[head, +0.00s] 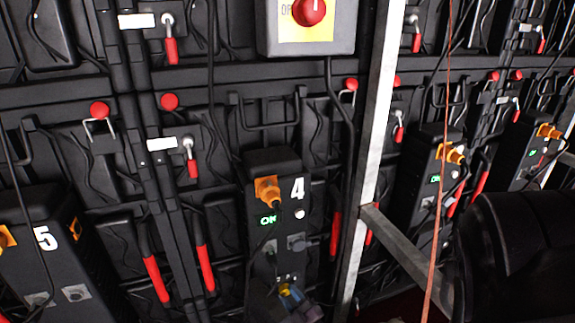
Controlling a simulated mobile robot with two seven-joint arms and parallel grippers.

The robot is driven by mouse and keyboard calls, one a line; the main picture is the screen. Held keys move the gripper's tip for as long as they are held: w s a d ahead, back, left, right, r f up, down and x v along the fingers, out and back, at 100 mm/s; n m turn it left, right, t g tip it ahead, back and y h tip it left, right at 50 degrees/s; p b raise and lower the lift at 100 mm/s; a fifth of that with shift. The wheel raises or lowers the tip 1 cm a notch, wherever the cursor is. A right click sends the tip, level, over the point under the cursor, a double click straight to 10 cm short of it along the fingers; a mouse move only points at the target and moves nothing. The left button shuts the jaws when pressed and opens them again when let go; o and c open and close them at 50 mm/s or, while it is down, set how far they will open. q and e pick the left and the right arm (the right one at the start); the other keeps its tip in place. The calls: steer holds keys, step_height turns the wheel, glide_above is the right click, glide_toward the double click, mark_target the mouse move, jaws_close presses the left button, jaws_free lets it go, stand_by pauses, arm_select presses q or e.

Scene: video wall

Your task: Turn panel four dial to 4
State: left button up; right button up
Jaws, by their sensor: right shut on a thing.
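A large black rounded part of my right arm and gripper (515,255) fills the lower right. Its fingertips and what they hold are hidden. My left gripper is not in view.
A grey box with a red dial (310,12) on yellow is at the top. A pale metal post (372,150) and a thin orange cable (441,150) run vertically on the right. The panel five unit (45,240) is lower left. Black cables hang in front of the wall.

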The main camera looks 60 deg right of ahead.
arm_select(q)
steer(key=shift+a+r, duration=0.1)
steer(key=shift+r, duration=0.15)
arm_select(e)
steer(key=shift+m, duration=0.4)
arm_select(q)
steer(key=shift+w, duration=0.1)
arm_select(e)
steer(key=o, duration=0.9)
